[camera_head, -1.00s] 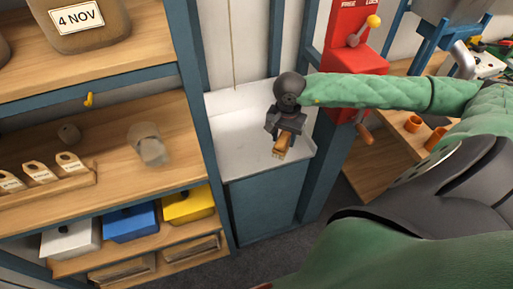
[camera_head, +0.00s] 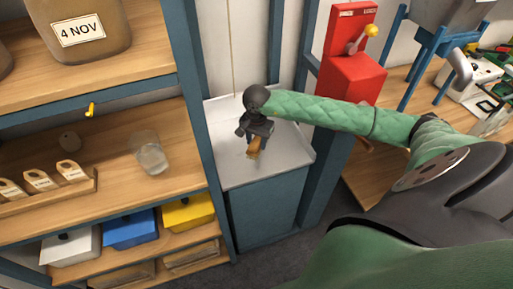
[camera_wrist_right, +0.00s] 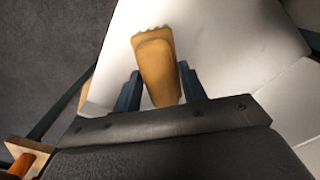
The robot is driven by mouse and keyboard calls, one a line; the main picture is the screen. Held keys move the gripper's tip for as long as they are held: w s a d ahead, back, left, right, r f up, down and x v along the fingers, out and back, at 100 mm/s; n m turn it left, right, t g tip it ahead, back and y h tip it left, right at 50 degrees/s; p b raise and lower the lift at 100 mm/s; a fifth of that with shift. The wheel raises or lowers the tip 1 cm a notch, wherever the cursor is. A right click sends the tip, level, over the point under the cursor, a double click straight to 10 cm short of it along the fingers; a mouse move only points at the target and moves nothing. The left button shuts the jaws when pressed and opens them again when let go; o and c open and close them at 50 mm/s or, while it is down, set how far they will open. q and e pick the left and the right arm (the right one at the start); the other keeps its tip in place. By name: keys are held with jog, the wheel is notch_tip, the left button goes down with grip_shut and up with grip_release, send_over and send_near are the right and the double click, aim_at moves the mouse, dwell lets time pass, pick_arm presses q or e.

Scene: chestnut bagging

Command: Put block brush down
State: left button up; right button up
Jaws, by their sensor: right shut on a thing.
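The block brush (camera_head: 254,150) is a small orange-brown wooden piece. My right gripper (camera_head: 256,138) is shut on it, over the white top (camera_head: 285,150) of a blue cabinet. In the right wrist view the brush (camera_wrist_right: 157,70) sits between the two dark fingers of the gripper (camera_wrist_right: 160,90), its scalloped end pointing away, with the white surface beyond it. I cannot tell whether the brush touches the surface. My left gripper is not in view.
A wooden shelf unit (camera_head: 110,170) stands at the left with a glass jar (camera_head: 150,153), tags and coloured bins. A red lever machine (camera_head: 352,75) stands to the right on a wooden bench. The white top around the gripper is clear.

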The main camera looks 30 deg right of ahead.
jog(key=shift+f, duration=2.05)
jog(key=shift+f, duration=0.1)
jog(key=o, duration=0.9)
